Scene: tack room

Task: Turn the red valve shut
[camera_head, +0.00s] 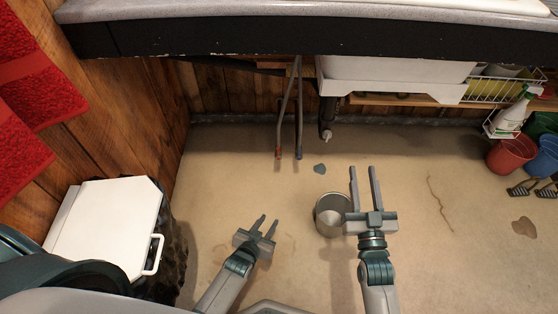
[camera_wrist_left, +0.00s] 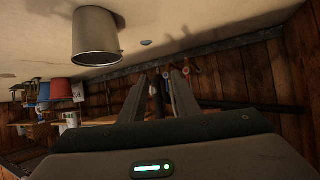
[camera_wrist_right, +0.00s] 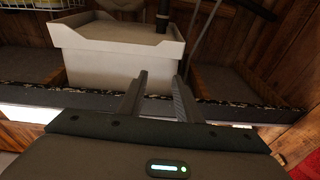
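Two thin pipes come down under the counter in the head view. The left one has a small red end (camera_head: 278,153), which may be the red valve; the right one ends in a dark bluish piece (camera_head: 298,153). A small red fitting (camera_wrist_left: 194,70) also shows beyond the fingers in the left wrist view, too small to make out its setting. My left gripper (camera_head: 266,222) is open and empty, low and nearer to me than the pipes. My right gripper (camera_head: 362,170) is open and empty, right of the pipes. Neither touches them.
A metal bucket (camera_head: 322,206) stands beside my right gripper. A white-lidded box (camera_head: 105,225) is at left; a red bucket (camera_head: 508,157) and others stand at right. The floor before the pipes is mostly clear.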

